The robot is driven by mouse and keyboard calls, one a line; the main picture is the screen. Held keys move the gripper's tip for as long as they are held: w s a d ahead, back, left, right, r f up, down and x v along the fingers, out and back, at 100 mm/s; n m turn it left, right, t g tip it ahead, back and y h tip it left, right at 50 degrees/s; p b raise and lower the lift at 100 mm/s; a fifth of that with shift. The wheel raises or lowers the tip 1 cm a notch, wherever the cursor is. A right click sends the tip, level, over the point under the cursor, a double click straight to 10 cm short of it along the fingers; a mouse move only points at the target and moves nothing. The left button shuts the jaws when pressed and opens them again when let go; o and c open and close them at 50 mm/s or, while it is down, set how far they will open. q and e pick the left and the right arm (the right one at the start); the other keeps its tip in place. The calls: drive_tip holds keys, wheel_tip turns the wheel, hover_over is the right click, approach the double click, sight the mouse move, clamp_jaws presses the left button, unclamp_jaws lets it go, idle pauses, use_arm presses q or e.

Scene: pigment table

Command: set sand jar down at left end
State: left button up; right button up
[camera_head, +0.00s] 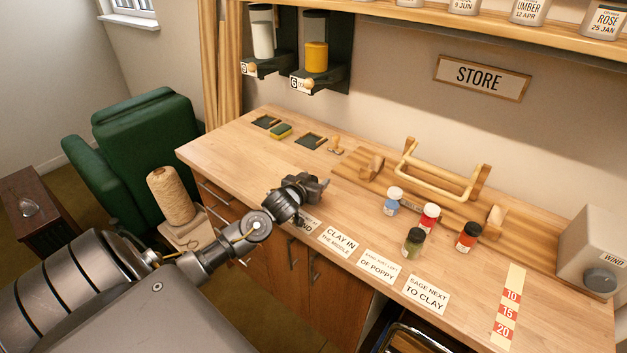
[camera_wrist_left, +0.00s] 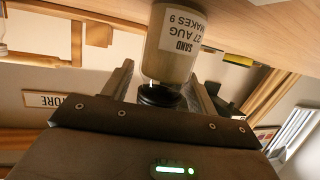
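The sand jar (camera_wrist_left: 174,45) shows in the left wrist view, a clear jar of pale contents with a white SAND label and a black lid (camera_wrist_left: 158,95). It appears inverted in that picture. My left gripper (camera_wrist_left: 163,75) has a finger on each side of it and looks shut on it, though the contact on the left side is not clear. In the head view my left gripper (camera_head: 318,184) is over the front edge of the worktop (camera_head: 235,150), towards its left part. My right gripper is not in view.
Several jars, blue (camera_head: 392,203), red (camera_head: 428,217), green (camera_head: 413,241) and orange-red (camera_head: 467,237), stand to the right. Behind them is a wooden rack (camera_head: 440,180). A stamp (camera_head: 335,146), dark pads (camera_head: 311,141) and a sponge (camera_head: 281,131) lie at the back left. Cards (camera_head: 338,241) line the front.

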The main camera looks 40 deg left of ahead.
use_arm(q)
drive_tip(key=shift+r, duration=0.1)
drive_tip(key=shift+r, duration=0.15)
drive_tip(key=b+v, duration=0.1)
drive_tip(key=v, duration=0.9)
drive_tip(key=shift+s+d+b, duration=0.1)
drive_tip(key=shift+s+b, duration=0.25)
drive_tip(key=shift+s+d+r, duration=0.15)
drive_tip(key=shift+s+r, duration=0.1)
drive_tip(key=shift+s, duration=0.4)
